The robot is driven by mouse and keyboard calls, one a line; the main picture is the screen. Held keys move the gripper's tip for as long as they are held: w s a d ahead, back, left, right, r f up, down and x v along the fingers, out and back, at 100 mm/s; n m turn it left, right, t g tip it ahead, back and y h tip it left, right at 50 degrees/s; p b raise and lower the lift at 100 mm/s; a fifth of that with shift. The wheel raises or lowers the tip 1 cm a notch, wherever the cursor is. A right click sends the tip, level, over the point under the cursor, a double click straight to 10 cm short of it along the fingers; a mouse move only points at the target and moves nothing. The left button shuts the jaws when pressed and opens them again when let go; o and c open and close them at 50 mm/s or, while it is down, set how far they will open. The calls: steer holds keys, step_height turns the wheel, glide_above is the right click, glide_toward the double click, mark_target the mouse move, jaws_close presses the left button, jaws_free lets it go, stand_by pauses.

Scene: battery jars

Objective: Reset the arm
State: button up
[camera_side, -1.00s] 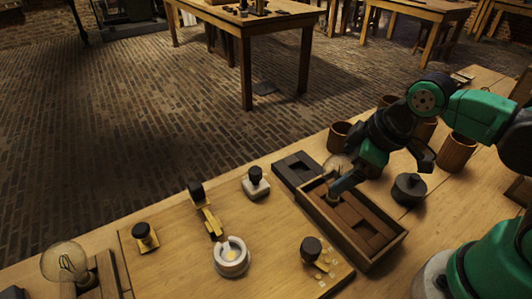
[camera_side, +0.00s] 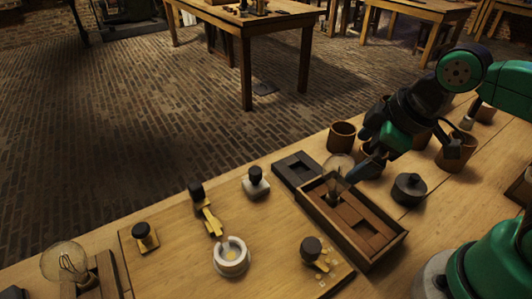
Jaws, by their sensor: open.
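My gripper (camera_side: 365,168) hangs over the right part of the workbench, its fingers pointing down and left. It is open, and I see nothing held in it. A glass bulb (camera_side: 338,168) stands in the left end of the brown wooden tray (camera_side: 384,252). The fingertips are just right of the bulb; whether they touch it, I cannot tell. My arm reaches in from the right edge, and part of the gripper is dark and hard to make out.
Several brown jars (camera_side: 342,136) stand behind and right of my gripper. A dark lidded pot (camera_side: 409,189) is close on its right. A dark slotted block (camera_side: 296,168) adjoins the tray. A board with a white round holder (camera_side: 231,258) and black-knobbed parts lies left; another bulb (camera_side: 65,262) is far left.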

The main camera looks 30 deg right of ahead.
mark_target(339, 171)
steer(key=shift+x, duration=3.85)
steer(key=shift+s+r, duration=0.1)
steer(key=shift+r, duration=0.05)
step_height(339, 171, up, 20)
steer(key=w+a+r+n+g+y, duration=0.1)
steer(key=a+n, duration=0.6)
steer(key=a, duration=0.9)
steer(key=shift+w+r+y, duration=0.15)
steer(key=shift+r+y, duration=0.35)
steer(key=shift+y, duration=0.4)
